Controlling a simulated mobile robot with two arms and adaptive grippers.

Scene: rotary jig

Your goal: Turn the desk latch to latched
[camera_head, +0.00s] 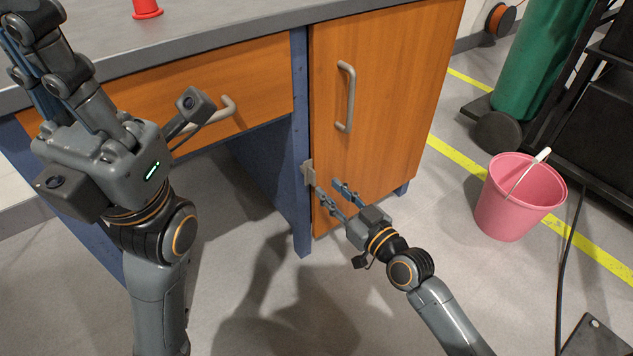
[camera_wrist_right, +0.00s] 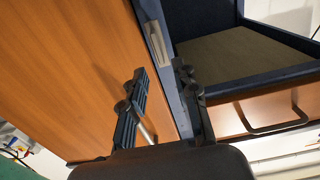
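The desk latch (camera_head: 308,172) is a small pale metal piece on the blue post beside the orange cabinet door, in the head view. It also shows in the right wrist view (camera_wrist_right: 157,42) as a light upright plate, just past the fingertips. My right gripper (camera_head: 326,186) is open, its fingers pointing at the latch from the front right. In the wrist view the two fingers (camera_wrist_right: 160,72) are apart with nothing held, and I cannot tell if either touches the latch. My left gripper (camera_head: 50,60) is raised at the upper left, away from the latch, its fingertips unclear.
The orange cabinet door (camera_head: 385,100) looks closed and has a grey bar handle (camera_head: 346,97). A drawer (camera_head: 255,80) with its handle is to the left. A pink bucket (camera_head: 500,215) stands on the floor at right. The floor before the desk is open.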

